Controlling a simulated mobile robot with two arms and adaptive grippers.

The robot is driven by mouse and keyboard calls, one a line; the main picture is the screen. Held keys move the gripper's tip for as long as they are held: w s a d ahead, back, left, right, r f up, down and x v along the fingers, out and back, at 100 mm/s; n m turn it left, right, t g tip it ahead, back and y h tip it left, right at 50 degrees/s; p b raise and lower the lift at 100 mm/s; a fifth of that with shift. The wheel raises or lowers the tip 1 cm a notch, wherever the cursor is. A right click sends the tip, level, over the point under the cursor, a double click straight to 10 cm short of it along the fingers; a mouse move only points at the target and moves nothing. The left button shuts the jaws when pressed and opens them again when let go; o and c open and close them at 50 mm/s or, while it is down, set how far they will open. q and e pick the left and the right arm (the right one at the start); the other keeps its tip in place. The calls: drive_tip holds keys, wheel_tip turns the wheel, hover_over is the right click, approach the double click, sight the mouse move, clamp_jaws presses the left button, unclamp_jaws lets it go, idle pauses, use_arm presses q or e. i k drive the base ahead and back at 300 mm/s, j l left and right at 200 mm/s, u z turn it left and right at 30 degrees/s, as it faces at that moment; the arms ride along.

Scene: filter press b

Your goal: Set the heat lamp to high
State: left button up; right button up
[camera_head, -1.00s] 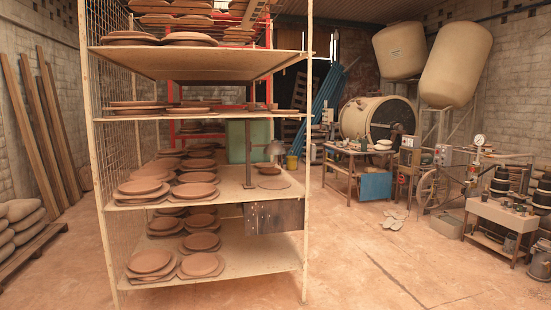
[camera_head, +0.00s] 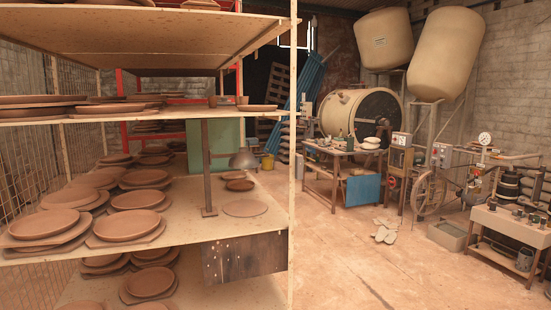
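A small grey dome-shaped lamp (camera_head: 243,160) hangs from an arm on a dark upright post (camera_head: 208,170) that stands on the middle shelf of the rack. I take it to be the heat lamp. Small brown dishes (camera_head: 237,181) sit below it, and a flat round disc (camera_head: 245,208) lies on the shelf in front of them. No switch or dial on the lamp can be made out at this size. Neither of my grippers shows in the view.
The tall shelf rack (camera_head: 293,150) fills the left, with several brown plates (camera_head: 137,200) on boards. A dark panel (camera_head: 245,258) hangs below the middle shelf. A work table (camera_head: 341,152), a spoked wheel (camera_head: 427,192) and a bench (camera_head: 510,226) stand right. The floor (camera_head: 345,270) between is mostly clear.

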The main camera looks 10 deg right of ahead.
sight(243, 160)
drive_tip(key=i+z, duration=0.3)
drive_tip(key=i, duration=0.7)
drive_tip(key=u, duration=0.3)
drive_tip(key=i+l+u, duration=0.3)
drive_tip(key=u, duration=0.2)
drive_tip(key=i+l+u, duration=0.2)
drive_tip(key=l+u, duration=0.25)
